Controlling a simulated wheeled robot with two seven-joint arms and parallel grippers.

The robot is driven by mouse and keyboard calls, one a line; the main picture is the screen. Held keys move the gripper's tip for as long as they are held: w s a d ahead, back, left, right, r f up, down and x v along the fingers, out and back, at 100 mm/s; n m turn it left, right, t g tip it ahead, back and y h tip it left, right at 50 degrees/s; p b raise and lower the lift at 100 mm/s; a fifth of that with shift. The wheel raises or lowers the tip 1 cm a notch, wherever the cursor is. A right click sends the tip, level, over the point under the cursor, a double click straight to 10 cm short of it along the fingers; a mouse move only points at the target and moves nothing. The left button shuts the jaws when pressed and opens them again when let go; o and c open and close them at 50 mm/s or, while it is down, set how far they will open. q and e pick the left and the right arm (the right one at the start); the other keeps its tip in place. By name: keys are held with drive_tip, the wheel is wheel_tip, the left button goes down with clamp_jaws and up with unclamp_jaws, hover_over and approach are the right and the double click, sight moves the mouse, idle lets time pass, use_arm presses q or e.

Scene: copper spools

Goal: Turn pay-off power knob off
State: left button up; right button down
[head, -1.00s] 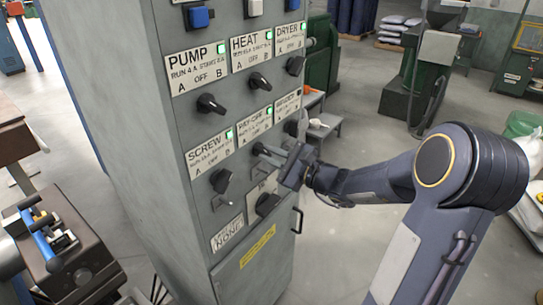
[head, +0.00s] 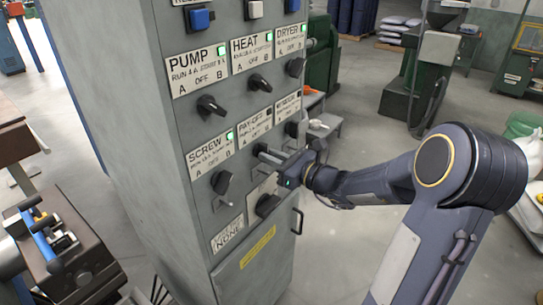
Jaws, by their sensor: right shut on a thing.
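The pay-off label (head: 254,126) is on the front of the grey control cabinet (head: 165,165), in the lower row between the screw and right-hand labels. The lamp at its top right corner is dark. My right gripper (head: 266,154) reaches in from the right and is shut on the pay-off knob below that label. The fingers and gripper body hide most of the knob, so its exact pointer direction cannot be read. My left gripper is not in view.
The screw knob (head: 221,182) is left of my gripper, and another dark knob (head: 267,205) is just below it. The pump (head: 211,106), heat (head: 260,83) and dryer (head: 295,67) knobs sit above, with green lamps lit. A cabinet handle (head: 297,221) is lower right.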

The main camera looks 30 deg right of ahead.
idle(0.4)
drive_tip(key=c, duration=1.4)
unclamp_jaws()
drive_tip(key=shift+c, duration=0.2)
drive_tip(key=b+v, duration=0.1)
drive_tip(key=v, duration=0.6)
drive_tip(key=shift+s+d, duration=0.15)
drive_tip(key=shift+s, duration=0.2)
